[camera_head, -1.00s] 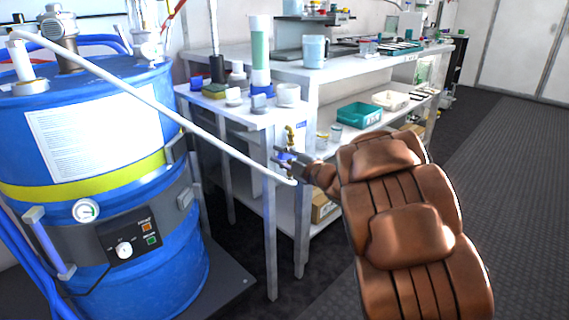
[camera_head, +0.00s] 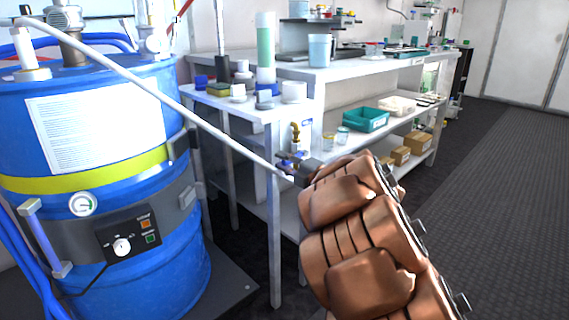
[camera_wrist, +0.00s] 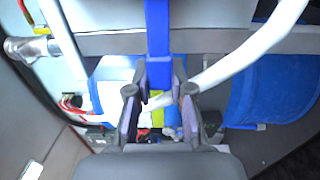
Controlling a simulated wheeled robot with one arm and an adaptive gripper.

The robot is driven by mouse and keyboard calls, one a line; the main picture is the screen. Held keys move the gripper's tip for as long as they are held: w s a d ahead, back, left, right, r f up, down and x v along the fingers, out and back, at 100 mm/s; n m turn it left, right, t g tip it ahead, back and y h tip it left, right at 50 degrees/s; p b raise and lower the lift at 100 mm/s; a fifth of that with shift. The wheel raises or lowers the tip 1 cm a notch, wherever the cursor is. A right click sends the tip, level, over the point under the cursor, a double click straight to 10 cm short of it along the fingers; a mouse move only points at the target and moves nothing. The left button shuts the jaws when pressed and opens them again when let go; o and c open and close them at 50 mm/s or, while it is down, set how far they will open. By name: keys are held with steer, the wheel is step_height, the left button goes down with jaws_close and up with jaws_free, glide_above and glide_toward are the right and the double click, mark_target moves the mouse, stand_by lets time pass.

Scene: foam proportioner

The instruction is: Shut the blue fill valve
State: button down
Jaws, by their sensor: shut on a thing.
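The fill valve shows in the head view as a brass fitting (camera_head: 296,131) at the side of the small white table, with a little blue at its lower part. My gripper (camera_head: 288,164) is at that blue part, and much of the valve there is hidden by the gripper and the hose end. In the wrist view, my gripper (camera_wrist: 160,92) has its two fingers on either side of a long blue bar (camera_wrist: 158,40), which appears to be the valve's handle. The fingers are shut on it. The white hose passes close behind the fingers.
A white hose (camera_head: 150,95) runs from the blue drum (camera_head: 90,165) across to the valve. The white table (camera_head: 245,108) holds several bottles and jars. A long workbench (camera_head: 375,65) stands behind. The dark floor at right (camera_head: 490,200) is clear.

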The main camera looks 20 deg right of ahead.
steer(key=shift+a, duration=0.15)
steer(key=c, duration=1.2)
jaws_free()
steer(key=shift+o, duration=1)
steer(key=v, duration=1.2)
